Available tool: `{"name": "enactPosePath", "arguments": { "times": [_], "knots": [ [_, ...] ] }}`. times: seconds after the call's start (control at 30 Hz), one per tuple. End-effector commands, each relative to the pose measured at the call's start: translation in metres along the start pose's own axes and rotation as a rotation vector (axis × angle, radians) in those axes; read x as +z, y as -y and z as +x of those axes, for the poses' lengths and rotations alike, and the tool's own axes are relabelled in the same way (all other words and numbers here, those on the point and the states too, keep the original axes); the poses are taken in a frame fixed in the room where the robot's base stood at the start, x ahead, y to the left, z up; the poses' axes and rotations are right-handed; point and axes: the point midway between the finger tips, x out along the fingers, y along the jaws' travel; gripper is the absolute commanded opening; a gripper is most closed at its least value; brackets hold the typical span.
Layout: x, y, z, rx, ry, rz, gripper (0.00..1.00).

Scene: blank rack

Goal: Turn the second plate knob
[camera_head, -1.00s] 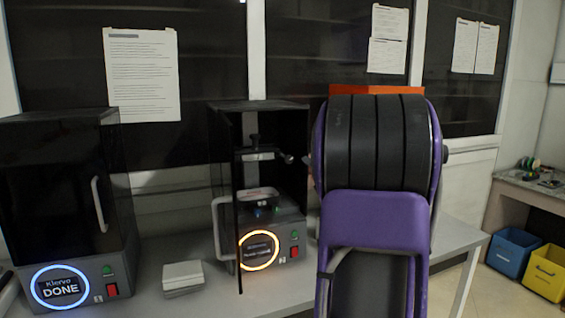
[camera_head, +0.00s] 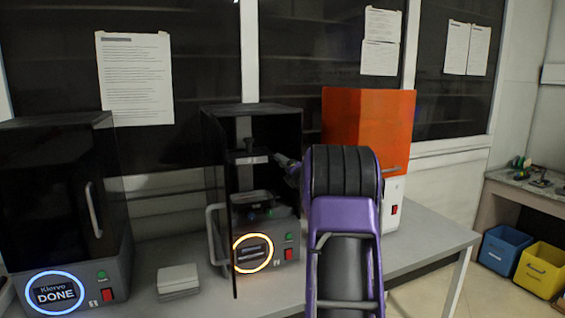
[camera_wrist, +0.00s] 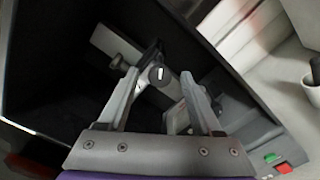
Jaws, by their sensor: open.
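The middle machine (camera_head: 285,228) stands on the bench with its dark door swung open and a glowing orange ring on its front. Inside it, a dark knob (camera_head: 249,145) tops the plate holder, above a grey plate (camera_head: 252,197). I cannot tell which is the second. My gripper (camera_wrist: 160,84) is open; in the head view its tips (camera_head: 287,163) reach into the machine from the right.
A closed machine (camera_head: 65,205) with a blue "DONE" ring stands left. Stacked pale pads (camera_head: 179,279) lie between the machines. An orange-lidded machine (camera_head: 368,120) stands right, behind my arm. The open door's handle (camera_head: 214,235) sticks out in front.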

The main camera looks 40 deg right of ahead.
Motion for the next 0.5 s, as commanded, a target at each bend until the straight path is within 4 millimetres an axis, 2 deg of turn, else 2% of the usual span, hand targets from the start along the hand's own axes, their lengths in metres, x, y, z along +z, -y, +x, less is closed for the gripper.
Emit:
{"name": "enactPosePath", "arguments": {
  "times": [0.2, 0.5],
  "knots": [
    [0.0, 0.0, 0.019, 0.0, 0.0, 0.001, 0.66],
    [0.0, 0.0, 0.022, 0.0, 0.0, 0.001, 0.66]
  ]
}}
